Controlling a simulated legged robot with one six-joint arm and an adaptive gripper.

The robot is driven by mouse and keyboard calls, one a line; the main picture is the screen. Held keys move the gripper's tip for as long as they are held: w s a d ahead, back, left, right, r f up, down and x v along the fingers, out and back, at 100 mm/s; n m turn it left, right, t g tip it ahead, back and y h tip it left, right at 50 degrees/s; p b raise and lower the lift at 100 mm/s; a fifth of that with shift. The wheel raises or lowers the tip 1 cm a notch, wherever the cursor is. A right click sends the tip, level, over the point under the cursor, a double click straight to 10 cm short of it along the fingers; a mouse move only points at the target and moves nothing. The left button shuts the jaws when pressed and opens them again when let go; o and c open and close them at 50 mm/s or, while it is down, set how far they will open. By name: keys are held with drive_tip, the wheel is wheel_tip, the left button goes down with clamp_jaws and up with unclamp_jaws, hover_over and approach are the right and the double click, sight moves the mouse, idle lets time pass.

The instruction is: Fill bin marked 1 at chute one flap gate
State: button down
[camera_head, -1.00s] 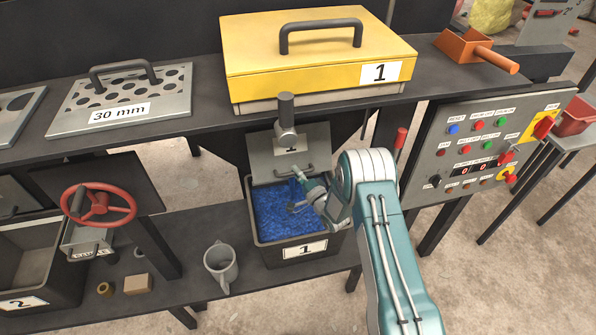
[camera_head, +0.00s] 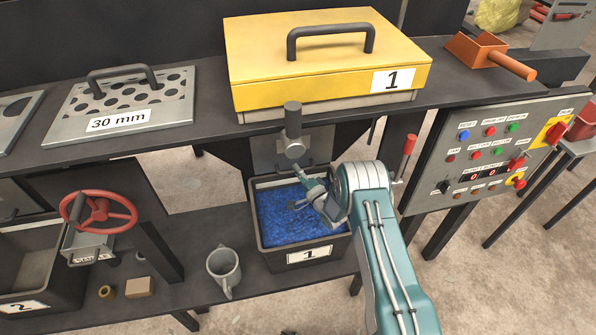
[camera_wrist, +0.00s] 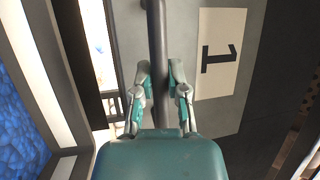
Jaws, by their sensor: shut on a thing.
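The bin marked 1 (camera_head: 310,254) stands on the lower shelf under chute one, with blue granules (camera_head: 290,218) spread across it near the rim. The grey flap gate (camera_head: 267,152) of chute one hangs above the bin's back edge; its label is hard to read in the head view. My gripper (camera_head: 308,192) is over the bin, in front of the gate. In the wrist view, my gripper (camera_wrist: 160,95) is shut on the gate's grey handle bar (camera_wrist: 158,45), beside a plate with a 1 label (camera_wrist: 220,53). Blue granules (camera_wrist: 18,120) show at its left.
A yellow box marked 1 (camera_head: 315,60) stands above the chute. A red-handled lever (camera_head: 409,145) and control panel (camera_head: 480,150) are to the right. A grey mug (camera_head: 223,266) stands left of the bin. Bin 2 (camera_head: 25,305) and a red handwheel (camera_head: 98,212) are further left.

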drive_tip(key=shift+w+f, duration=0.1)
drive_tip(key=shift+f, duration=0.05)
drive_tip(key=c, duration=0.6)
unclamp_jaws()
drive_tip(key=shift+w+f, duration=0.1)
drive_tip(key=shift+c, duration=0.2)
drive_tip(key=shift+a, duration=0.1)
drive_tip(key=v, duration=1.1)
drive_tip(key=shift+s+d, duration=0.25)
drive_tip(key=shift+s, duration=0.05)
drive_tip(key=shift+f, duration=0.15)
